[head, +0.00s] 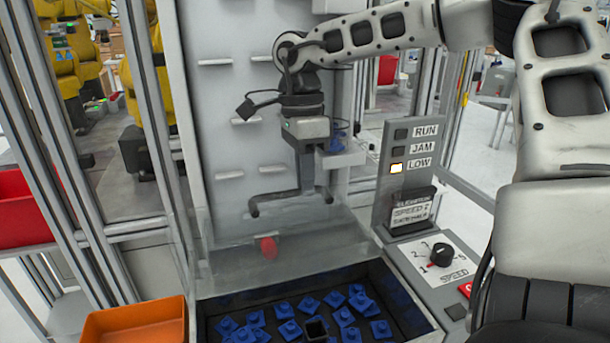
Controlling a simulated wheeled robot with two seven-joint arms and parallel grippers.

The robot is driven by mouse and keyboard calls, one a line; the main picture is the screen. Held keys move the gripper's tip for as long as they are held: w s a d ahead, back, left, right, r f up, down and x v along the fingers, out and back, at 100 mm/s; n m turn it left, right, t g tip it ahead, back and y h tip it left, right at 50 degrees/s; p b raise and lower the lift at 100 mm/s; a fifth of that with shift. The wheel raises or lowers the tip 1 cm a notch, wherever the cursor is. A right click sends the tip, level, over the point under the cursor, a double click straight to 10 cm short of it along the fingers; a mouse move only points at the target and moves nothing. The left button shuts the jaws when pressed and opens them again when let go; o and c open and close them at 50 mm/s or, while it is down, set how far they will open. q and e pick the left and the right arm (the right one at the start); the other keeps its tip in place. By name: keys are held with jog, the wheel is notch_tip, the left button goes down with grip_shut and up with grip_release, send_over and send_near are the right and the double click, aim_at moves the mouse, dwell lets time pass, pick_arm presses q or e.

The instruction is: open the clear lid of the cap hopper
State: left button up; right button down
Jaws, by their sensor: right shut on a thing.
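The cap hopper (424,338) is at the bottom centre, its dark bin holding several blue caps (290,329). Its clear lid (215,252) stands raised and tilted at the back of the bin, and the bin's opening shows uncovered in front of it. A dark bar handle (272,201) shows at the lid's upper edge. My right gripper (306,186) reaches down from above and is shut on this handle near its middle. The fingertips' exact contact is hard to make out. My left gripper is not in view.
A control panel with RUN, JAM and LOW lamps (396,168) stands right of the hopper; LOW is lit. A speed knob (441,254) is below it. An orange bin (135,322) is left of the hopper. A red round part (268,248) shows at the lid. Metal posts flank the left side.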

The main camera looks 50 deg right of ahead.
jog(key=shift+s+a+t+b, duration=0.3)
jog(key=shift+s+b, duration=0.1)
jog(key=shift+b, duration=0.3)
jog(key=shift+s+a+r+b, duration=0.15)
jog(key=shift+s+a+b, duration=0.15)
jog(key=shift+s, duration=0.35)
jog(key=shift+s+a+r+b, duration=0.1)
jog(key=shift+s+a+b, duration=0.2)
jog(key=shift+s, duration=0.3)
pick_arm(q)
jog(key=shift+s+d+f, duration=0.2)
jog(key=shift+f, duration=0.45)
pick_arm(e)
jog(key=c, duration=1.5)
grip_release()
jog(key=shift+o, duration=0.2)
pick_arm(q)
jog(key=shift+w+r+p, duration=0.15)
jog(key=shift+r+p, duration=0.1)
jog(key=shift+p, duration=0.25)
pick_arm(e)
notch_tip(320, 180, up, 16)
send_over(313, 215)
jog(key=w+d, duration=0.1)
jog(key=w, duration=0.1)
jog(key=shift+s+d, duration=0.1)
jog(key=shift+d, duration=0.05)
